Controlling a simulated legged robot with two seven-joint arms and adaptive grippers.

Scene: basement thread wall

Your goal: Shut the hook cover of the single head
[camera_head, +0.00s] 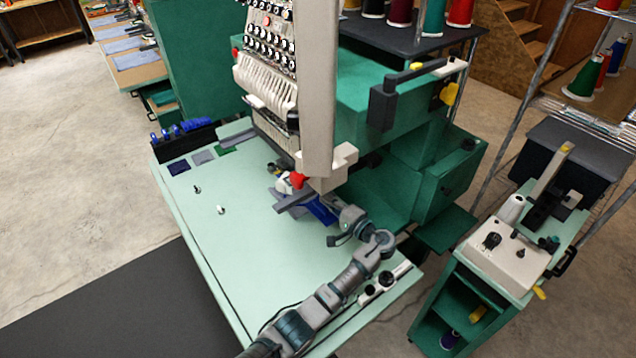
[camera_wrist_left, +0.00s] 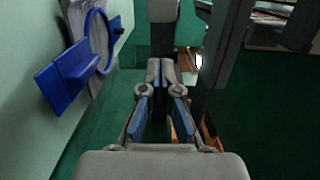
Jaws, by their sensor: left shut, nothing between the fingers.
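The single head (camera_head: 268,95), a multi-needle embroidery machine with a green body, stands over a pale green table in the head view. My left arm reaches up from the bottom, and my left gripper (camera_head: 345,224) is low beside the blue hoop (camera_head: 320,211), under the head. In the left wrist view the left gripper (camera_wrist_left: 161,72) is shut and empty, its blue-padded fingertips together. A pale grey block (camera_wrist_left: 162,12) is just beyond the tips; I cannot tell whether it is the hook cover. The hook cover is not clearly visible. My right gripper is not in view.
The blue hoop with grey cloth is close on the left in the left wrist view (camera_wrist_left: 66,78). The pale green table (camera_head: 150,255) has small loose parts and cloth patches; its front is mostly clear. A green cart (camera_head: 505,262) with a white machine stands at right.

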